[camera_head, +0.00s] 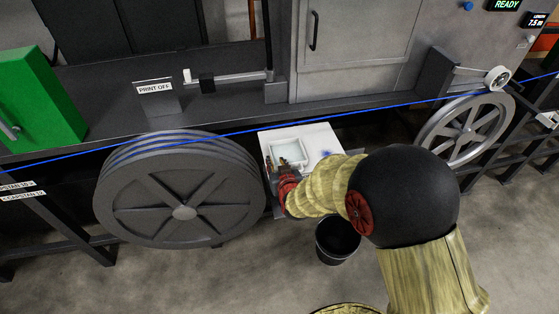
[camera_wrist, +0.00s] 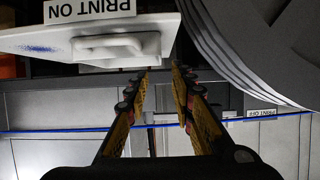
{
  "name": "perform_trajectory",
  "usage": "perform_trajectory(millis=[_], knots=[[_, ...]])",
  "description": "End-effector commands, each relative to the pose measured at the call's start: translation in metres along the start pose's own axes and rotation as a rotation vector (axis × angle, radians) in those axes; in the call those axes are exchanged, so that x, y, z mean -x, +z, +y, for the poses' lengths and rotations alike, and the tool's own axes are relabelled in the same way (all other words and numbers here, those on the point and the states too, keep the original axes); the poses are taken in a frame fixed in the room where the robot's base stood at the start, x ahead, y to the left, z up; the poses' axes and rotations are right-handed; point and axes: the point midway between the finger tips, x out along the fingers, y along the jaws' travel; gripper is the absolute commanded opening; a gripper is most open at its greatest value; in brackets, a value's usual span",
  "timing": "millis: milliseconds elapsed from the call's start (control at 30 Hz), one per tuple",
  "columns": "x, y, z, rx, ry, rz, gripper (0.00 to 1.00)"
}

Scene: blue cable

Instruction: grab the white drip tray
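The white drip tray (camera_head: 318,138) sits between the two large wheels in the head view, below the blue cable. It is a flat white piece with a shallow recess and a small blue mark. In the wrist view the tray (camera_wrist: 60,38) is at the top left, with its white handle (camera_wrist: 118,47) facing my gripper. My gripper (camera_wrist: 160,72) has its two fingers apart with an empty gap between them. The tips are near the handle's right end, and I cannot tell whether they touch. In the head view my gripper (camera_head: 285,168) is at the tray's near left edge.
The blue cable (camera_head: 230,133) runs across the machine above the tray. A large grey wheel (camera_head: 184,212) is close on the left, and a spoked wheel (camera_head: 464,130) is on the right. A black bucket (camera_head: 337,244) stands on the floor below. A PRINT ON label (camera_wrist: 90,9) is by the tray.

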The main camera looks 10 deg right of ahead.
Motion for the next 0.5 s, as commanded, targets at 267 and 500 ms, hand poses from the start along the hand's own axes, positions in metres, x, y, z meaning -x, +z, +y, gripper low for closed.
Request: perform_trajectory(millis=[267, 500], knots=[[-0.016, 0.007, 0.001, 0.005, 0.009, 0.036, 0.24], [-0.037, 0.006, 0.002, 0.005, 0.010, 0.034, 0.24]])
